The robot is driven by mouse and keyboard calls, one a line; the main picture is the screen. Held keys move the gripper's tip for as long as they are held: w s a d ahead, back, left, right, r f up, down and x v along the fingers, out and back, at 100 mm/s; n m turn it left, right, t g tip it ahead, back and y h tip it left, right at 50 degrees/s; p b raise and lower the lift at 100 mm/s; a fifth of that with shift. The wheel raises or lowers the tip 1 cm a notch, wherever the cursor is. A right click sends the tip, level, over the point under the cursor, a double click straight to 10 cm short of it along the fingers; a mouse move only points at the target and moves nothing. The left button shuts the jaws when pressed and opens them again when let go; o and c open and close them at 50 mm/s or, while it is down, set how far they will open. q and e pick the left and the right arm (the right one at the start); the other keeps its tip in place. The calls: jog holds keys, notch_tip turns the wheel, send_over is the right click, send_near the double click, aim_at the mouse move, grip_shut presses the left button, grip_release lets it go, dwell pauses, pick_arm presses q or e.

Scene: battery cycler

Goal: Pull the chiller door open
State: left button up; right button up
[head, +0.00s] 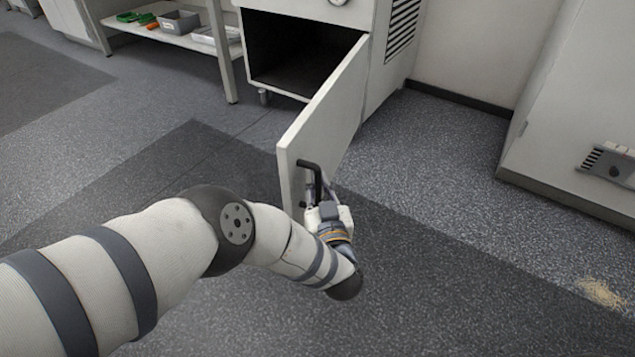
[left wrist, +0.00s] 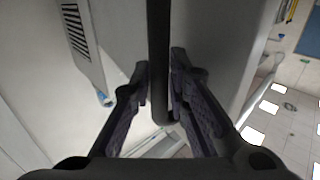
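The chiller is a white cabinet (head: 385,80) at the top of the head view. Its door (head: 330,105) stands wide open, swung out toward me from the right side of the dark, empty-looking opening (head: 300,50). A black bar handle (head: 312,168) is on the door's near end. My left gripper (head: 318,190) is at this handle. In the left wrist view the handle bar (left wrist: 159,60) runs between my left gripper's two fingers (left wrist: 160,85), which are closed against it on both sides. The fingertips are partly hidden in the head view. My right gripper is not in view.
A bench with a lower shelf (head: 165,35) holding grey bins (head: 178,22) stands left of the chiller. A white cabinet (head: 575,130) stands at the right. The floor between is clear, apart from a small tan patch (head: 600,292) at lower right.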

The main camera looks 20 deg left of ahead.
pick_arm(q)
jog(key=shift+o, duration=0.9)
jog(key=v, duration=1.2)
